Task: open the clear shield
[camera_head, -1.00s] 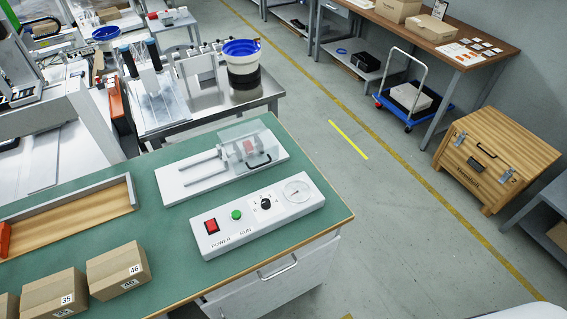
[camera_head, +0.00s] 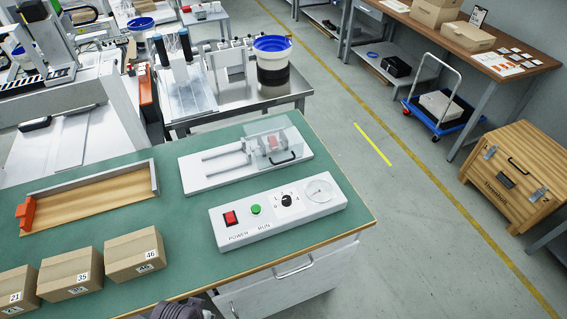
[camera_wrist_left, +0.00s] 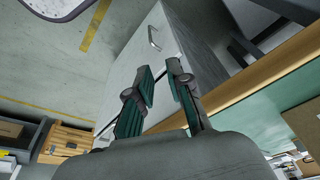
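The clear shield (camera_head: 262,151) is a see-through cover with a dark handle (camera_head: 286,160) at its front. It sits lowered over a red part (camera_head: 272,143) at the right end of the white fixture (camera_head: 215,180) on the green bench. My left gripper (camera_wrist_left: 159,70) shows in the left wrist view with a gap between its two dark green fingers and nothing between them. It is beside the bench's front edge and drawer, apart from the shield. A dark piece of my arm shows at the bottom of the head view. My right gripper is not in view.
A white control box (camera_head: 278,212) with a red switch, green button, knob and dial stands in front of the fixture. Cardboard boxes (camera_head: 135,254) and a wooden tray (camera_head: 95,200) are at left. The green bench top (camera_head: 180,225) is clear between them.

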